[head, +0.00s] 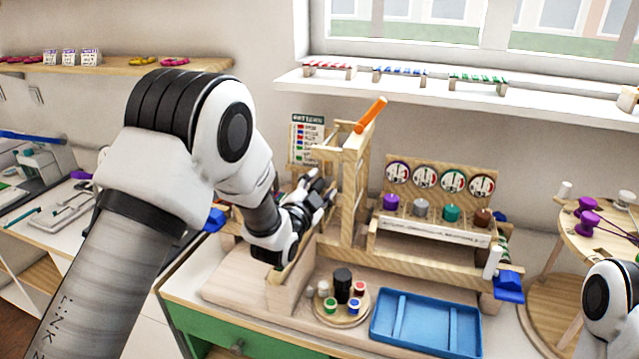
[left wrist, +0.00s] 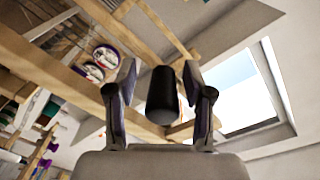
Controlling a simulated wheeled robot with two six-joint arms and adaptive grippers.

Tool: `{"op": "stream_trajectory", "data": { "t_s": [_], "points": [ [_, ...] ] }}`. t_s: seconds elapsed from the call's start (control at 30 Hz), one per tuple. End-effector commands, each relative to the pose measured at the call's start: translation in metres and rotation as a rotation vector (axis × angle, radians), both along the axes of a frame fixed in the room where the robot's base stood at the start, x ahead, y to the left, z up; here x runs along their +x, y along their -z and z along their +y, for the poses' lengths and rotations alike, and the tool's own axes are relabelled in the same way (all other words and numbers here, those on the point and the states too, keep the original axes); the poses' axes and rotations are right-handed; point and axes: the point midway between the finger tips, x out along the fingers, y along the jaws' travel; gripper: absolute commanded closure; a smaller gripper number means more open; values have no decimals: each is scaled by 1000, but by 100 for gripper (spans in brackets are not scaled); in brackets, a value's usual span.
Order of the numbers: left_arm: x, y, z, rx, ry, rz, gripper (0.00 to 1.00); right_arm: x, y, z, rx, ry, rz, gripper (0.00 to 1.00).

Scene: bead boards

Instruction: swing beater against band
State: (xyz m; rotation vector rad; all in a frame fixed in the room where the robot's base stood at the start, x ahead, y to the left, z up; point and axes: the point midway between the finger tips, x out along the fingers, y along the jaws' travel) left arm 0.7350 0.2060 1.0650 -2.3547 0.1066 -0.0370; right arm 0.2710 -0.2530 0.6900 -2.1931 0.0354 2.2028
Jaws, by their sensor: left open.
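A wooden loom-like frame (head: 353,185) stands on the bench, with an orange handle (head: 370,114) tilted at its top. My left gripper (head: 322,190) is beside the frame's left side, its fingers open. In the left wrist view a black cylindrical grip (left wrist: 162,95) lies between the two open fingers of my left gripper (left wrist: 160,78), with a gap on each side. It seems to be the beater's grip, but I cannot tell for sure. Wooden bars pass behind it. I cannot make out the band; my arm and the frame hide that area. My right gripper is not in view.
A blue tray (head: 427,322) and a round wooden tray (head: 341,317) with small pots lie in front of the frame. A rack of dials (head: 440,180) with coloured spools stands to its right. A pattern card (head: 306,139) is behind. A round wooden stand (head: 590,237) is at far right.

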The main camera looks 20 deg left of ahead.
Motion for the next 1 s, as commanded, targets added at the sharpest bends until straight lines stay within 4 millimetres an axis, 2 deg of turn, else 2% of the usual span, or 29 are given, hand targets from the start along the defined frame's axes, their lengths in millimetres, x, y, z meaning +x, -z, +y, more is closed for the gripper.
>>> {"op": "stream_trajectory", "data": {
  "t_s": [0.17,0.27,0.3,0.33,0.73,0.9,1.0],
  "points": [
    [0,0,0,0,0,0,48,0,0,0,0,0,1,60],
    [0,0,0,0,0,0,80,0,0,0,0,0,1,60],
    [0,0,0,0,0,0,94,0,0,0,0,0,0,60],
    [0,0,0,0,1,1,100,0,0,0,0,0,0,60],
    [0,4,1,31,4,3,100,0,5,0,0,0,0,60],
    [0,5,16,210,5,-4,100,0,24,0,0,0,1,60],
    [0,2,23,305,7,-6,100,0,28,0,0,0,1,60]
  ]
}}
